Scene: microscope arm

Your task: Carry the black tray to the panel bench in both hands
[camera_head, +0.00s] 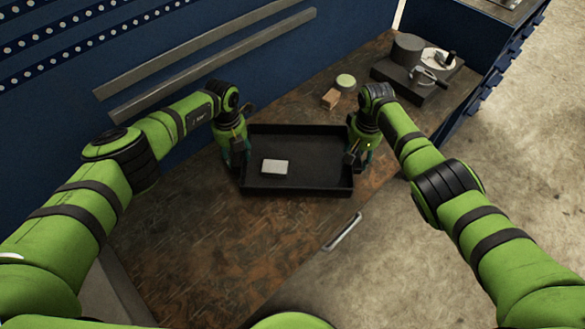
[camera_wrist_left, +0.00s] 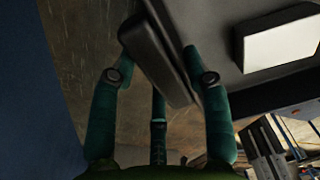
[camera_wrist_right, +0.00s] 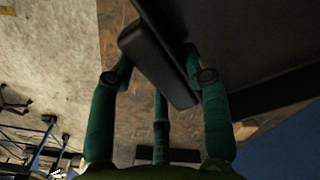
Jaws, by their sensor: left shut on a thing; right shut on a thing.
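The black tray (camera_head: 312,150) is level over the brown bench top (camera_head: 205,225), with a small white block (camera_head: 274,166) on its left part. I cannot tell whether its underside touches the bench. My left gripper (camera_head: 241,160) is shut on the handle at the tray's left end; the left wrist view shows this handle (camera_wrist_left: 156,62) between the fingers. My right gripper (camera_head: 357,156) is shut on the handle at the right end, which shows between the fingers in the right wrist view (camera_wrist_right: 155,62). The white block also shows in the left wrist view (camera_wrist_left: 280,45).
A small wooden block (camera_head: 330,98) and a round green-topped item (camera_head: 346,81) lie behind the tray. A dark base with cylinders (camera_head: 420,80) stands at the back right. A blue wall with grey rails (camera_head: 200,65) runs behind. The bench's front left is clear.

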